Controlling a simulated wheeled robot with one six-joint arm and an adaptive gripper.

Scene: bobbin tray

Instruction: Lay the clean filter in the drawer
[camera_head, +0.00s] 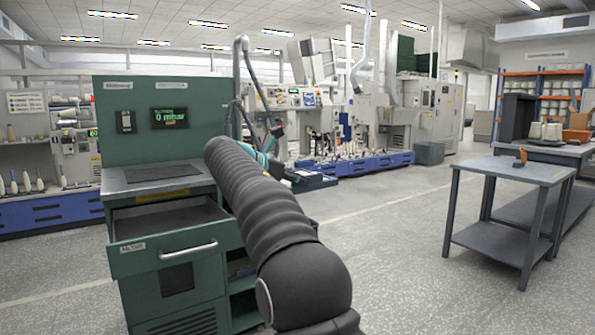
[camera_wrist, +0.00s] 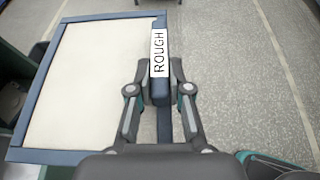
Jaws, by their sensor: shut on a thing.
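My gripper (camera_wrist: 160,95) is shut on the edge of a flat filter (camera_wrist: 90,85) with a dark blue frame and a clean cream face. A white label on the frame beside the fingers reads "ROUGH". In the head view my gripper (camera_head: 268,162) and part of the filter (camera_head: 312,181) show beyond my arm, to the right of the green cabinet. The filter is held in the air, apart from the drawer. The drawer (camera_head: 150,253) is pulled open, with a light handle. Its visible dark inside looks empty; my arm hides its right part.
The green cabinet (camera_head: 150,95) has a small lit screen and a grey top with a dark mat (camera_head: 163,173). A grey table (camera_head: 519,171) with a small orange item (camera_head: 520,159) stands at the right. Open floor lies between them.

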